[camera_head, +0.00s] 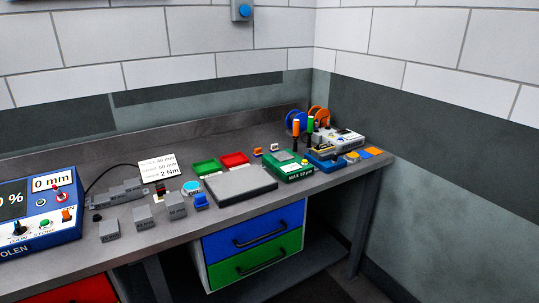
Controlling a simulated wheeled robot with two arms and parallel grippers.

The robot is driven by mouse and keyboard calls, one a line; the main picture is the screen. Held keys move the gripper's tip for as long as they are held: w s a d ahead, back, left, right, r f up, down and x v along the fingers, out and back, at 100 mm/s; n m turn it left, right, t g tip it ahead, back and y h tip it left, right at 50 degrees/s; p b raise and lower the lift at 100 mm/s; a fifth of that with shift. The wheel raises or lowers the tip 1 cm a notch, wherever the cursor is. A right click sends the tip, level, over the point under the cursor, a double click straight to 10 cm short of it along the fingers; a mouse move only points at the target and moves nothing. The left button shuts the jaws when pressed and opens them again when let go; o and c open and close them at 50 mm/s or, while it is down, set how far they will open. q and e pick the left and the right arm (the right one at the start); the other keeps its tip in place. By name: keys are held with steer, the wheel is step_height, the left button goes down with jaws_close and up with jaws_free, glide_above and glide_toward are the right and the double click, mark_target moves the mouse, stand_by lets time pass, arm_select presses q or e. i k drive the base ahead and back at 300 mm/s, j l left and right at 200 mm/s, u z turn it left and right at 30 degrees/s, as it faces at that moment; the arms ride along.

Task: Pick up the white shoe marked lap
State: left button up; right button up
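I cannot make out a white shoe with a readable "lap" mark. Several grey blocks, including a left one (109,231), a middle one (143,217) and a right one (176,207), stand in a row near the front of the grey workbench (105,259). Any marks on them are too small to read. Two small pieces, one orange and white (258,152) and one pale (274,148), sit farther back, and I cannot tell what they are. Neither of my grippers is in view.
A blue control box (40,228) stands at the left. A grey plate (240,183) lies mid-bench, with green (207,166) and red (235,160) trays behind it. A green box (290,170) and tools crowd the right. Blue (252,231) and green drawers sit below.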

mark_target(274, 147)
steer(key=i+l+u, duration=0.3)
steer(key=i+l, duration=0.2)
steer(key=i+l+u, duration=0.3)
steer(key=i+l, duration=0.15)
steer(key=l, duration=0.1)
